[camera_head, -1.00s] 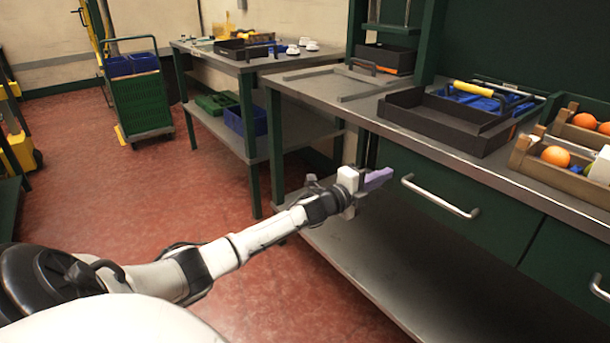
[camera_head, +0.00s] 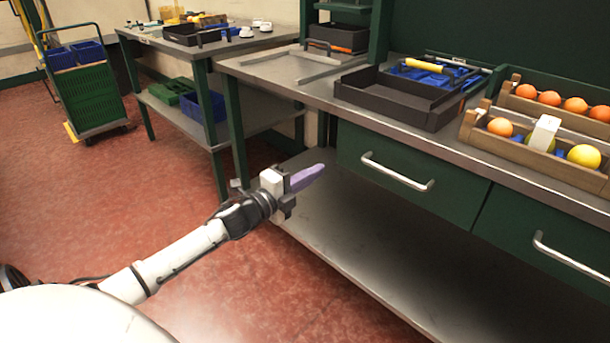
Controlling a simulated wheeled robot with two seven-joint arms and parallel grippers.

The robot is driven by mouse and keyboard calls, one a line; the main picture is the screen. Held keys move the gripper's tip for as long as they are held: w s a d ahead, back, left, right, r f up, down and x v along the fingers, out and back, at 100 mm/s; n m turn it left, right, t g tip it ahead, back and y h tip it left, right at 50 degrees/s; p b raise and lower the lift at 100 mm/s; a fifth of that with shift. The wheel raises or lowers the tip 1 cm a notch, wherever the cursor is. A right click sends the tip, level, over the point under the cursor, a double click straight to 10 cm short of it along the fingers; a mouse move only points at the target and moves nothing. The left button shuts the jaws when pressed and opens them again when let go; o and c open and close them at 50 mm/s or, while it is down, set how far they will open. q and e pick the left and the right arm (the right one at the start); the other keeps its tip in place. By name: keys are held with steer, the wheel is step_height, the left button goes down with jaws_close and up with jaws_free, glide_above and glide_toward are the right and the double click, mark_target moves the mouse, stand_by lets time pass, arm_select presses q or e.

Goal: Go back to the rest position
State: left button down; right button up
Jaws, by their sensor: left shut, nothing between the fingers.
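My left gripper (camera_head: 307,177) has purple fingers that are closed together with nothing between them. It is held out over the lower metal shelf, in front of the workbench and below its top edge, to the left of the drawers. My left arm reaches in from the lower left, stretched forward. My right gripper is not in view.
On the workbench (camera_head: 270,73) stand a dark open tray (camera_head: 385,102) and wooden crates (camera_head: 530,150) with oranges (camera_head: 549,98) and a yellow fruit (camera_head: 584,156). Drawer handles (camera_head: 397,173) stick out at the front. A green cart (camera_head: 88,98) stands far left. Red floor (camera_head: 100,200) is clear.

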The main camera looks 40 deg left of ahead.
arm_select(q)
steer(key=shift+s+a, duration=0.1)
steer(key=shift+s, duration=1.1)
steer(key=shift+f, duration=0.1)
steer(key=s+d+f+n+g+p, duration=0.4)
steer(key=s+d+f+n, duration=0.5)
steer(key=s+d+f, duration=0.4)
steer(key=s+d+f+n+g+p, duration=0.3)
steer(key=s+d+n, duration=0.5)
steer(key=s+d, duration=0.5)
steer(key=s+f+g, duration=0.1)
steer(key=s+g, duration=0.1)
steer(key=s, duration=0.1)
steer(key=shift+d+f+h, duration=0.2)
steer(key=shift+d+h, duration=0.1)
steer(key=shift+h, duration=0.1)
